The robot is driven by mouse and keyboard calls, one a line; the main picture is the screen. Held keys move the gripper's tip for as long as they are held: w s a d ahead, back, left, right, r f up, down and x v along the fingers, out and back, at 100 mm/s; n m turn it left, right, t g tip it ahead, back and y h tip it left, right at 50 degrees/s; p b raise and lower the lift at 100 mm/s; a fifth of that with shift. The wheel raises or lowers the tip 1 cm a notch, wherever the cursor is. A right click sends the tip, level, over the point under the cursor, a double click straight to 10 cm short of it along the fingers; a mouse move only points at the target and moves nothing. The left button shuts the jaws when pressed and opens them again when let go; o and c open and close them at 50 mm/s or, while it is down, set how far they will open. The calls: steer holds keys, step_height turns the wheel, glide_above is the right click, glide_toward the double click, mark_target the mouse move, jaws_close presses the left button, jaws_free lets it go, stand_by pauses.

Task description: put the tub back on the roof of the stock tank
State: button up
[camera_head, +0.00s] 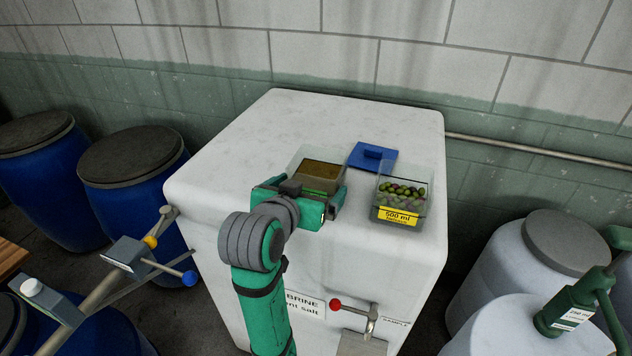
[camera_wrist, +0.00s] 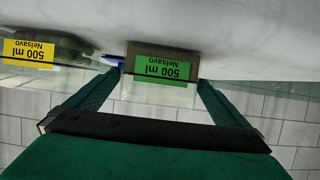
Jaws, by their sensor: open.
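The stock tank (camera_head: 225,150) is a big white block with a flat roof. A clear tub with a green 500 ml label and brown contents (camera_head: 322,170) stands on its roof; it also shows in the wrist view (camera_wrist: 162,68). My gripper (camera_head: 302,196) is open, with one finger on each side of this tub; whether the fingers touch it I cannot tell. A second clear tub, with a yellow 500 ml label and olives (camera_head: 403,190), stands to the right on the roof. It also shows at the left of the wrist view (camera_wrist: 28,50).
A blue lid-like piece (camera_head: 373,157) lies on the roof behind and between the tubs. A red-knobbed valve (camera_head: 370,312) juts from the tank's front. Blue drums (camera_head: 65,190) stand left, pale drums (camera_head: 520,270) right. The roof's left part is clear.

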steer(key=v, duration=0.6)
